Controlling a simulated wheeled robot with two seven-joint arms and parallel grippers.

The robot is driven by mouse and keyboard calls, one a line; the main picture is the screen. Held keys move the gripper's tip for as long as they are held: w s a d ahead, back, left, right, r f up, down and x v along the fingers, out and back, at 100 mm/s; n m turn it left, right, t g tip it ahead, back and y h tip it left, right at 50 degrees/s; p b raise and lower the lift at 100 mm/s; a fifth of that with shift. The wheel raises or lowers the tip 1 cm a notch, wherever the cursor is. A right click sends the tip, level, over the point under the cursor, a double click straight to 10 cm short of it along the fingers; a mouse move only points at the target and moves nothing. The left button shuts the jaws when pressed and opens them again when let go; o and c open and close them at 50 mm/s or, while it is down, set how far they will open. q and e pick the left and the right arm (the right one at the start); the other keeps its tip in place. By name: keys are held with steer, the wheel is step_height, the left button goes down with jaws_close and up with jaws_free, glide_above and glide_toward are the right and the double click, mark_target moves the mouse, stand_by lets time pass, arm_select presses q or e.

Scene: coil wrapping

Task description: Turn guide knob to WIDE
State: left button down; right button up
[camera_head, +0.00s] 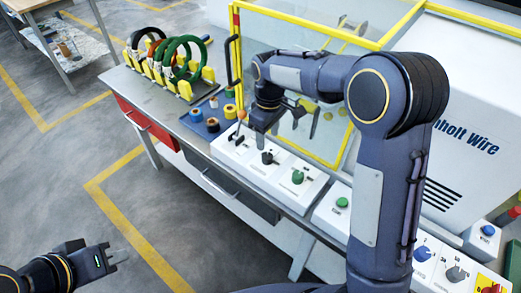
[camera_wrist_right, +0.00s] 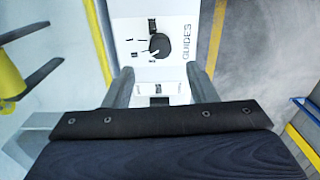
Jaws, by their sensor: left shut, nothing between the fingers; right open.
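The guide knob (camera_wrist_right: 160,44) is a dark round knob on a white panel marked GUIDES in the right wrist view. Its pointer setting is too small to read. In the head view, a black knob (camera_head: 267,157) on the white control boxes appears to be the same one. My right gripper (camera_wrist_right: 160,78) is open and empty, its fingers spread with the knob ahead of the gap, apart from it. In the head view the right gripper (camera_head: 262,122) hangs over the control boxes, partly hidden by its wrist. My left gripper (camera_head: 120,255) is shut and empty over the floor, away from the bench.
Green knobs (camera_head: 297,177) and a blue button (camera_head: 422,253) sit along the same row. Coils stand in a yellow rack (camera_head: 184,88) at the bench's far left, with tape rolls (camera_head: 212,124) nearer. A yellow-framed guard (camera_head: 340,158) stands behind the controls.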

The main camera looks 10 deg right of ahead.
mark_target(267, 155)
step_height(267, 155, down, 7)
steer(key=shift+s+f, duration=0.1)
steer(key=shift+f, duration=0.1)
stand_by(0.3)
steer(key=c, duration=1)
